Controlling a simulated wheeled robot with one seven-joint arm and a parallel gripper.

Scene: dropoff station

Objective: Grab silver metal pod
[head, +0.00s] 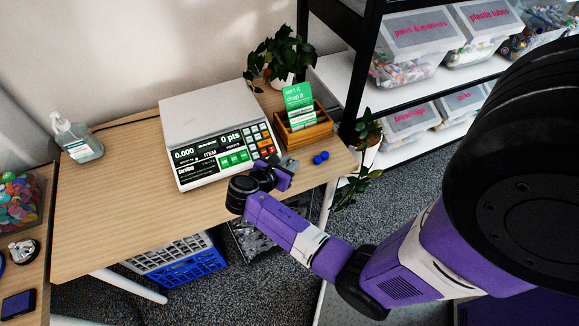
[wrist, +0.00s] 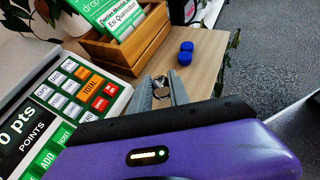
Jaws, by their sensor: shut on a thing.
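The silver metal pod (wrist: 161,90) is a small, round, shiny thing between the two grey fingers of my gripper (wrist: 163,84) in the wrist view. The fingers are shut on it, over the wooden table just right of the scale's keypad. In the head view my gripper (head: 288,163) is at the table's front right part, beside the scale and in front of the wooden box. The pod is too small to make out there. I cannot tell whether it still touches the table.
A scale (head: 213,125) stands left of my gripper. A wooden box (head: 303,128) with green cards is behind it. Blue caps (head: 320,157) lie to its right. A plant (head: 281,52) and a soap bottle (head: 77,140) stand farther off. The table's left part (head: 110,190) is clear.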

